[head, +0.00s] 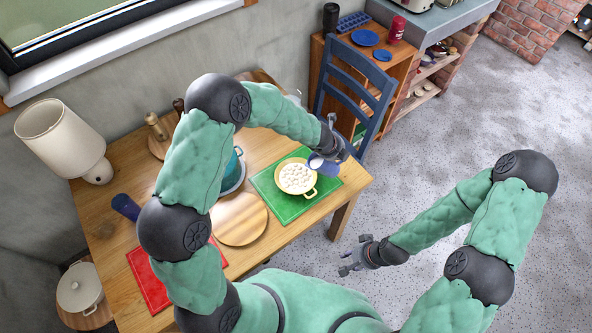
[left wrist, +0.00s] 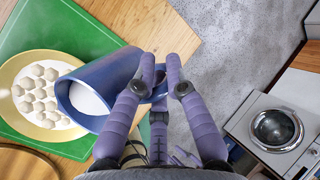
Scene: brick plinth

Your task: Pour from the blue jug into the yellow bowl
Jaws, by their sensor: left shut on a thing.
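The blue jug (left wrist: 122,78) is held tilted on its side by my left gripper (left wrist: 160,75), with its mouth toward the yellow bowl (left wrist: 12,72). Something white shows inside the mouth; I cannot tell whether it is filling or lining. In the head view the jug (head: 317,162) hangs at the right edge of the yellow bowl (head: 310,189). The bowl sits upright on a green mat and holds several white round pieces. No falling stream is visible. My right gripper (head: 351,262) is open and empty, off the table's front edge.
The green mat (head: 282,210) lies on the wooden table (head: 110,225). A round wooden board (head: 240,222), a teal pot (head: 234,165), a red mat (head: 150,282) and a lamp (head: 62,135) are to the left. A blue chair (head: 366,85) stands just behind my left gripper.

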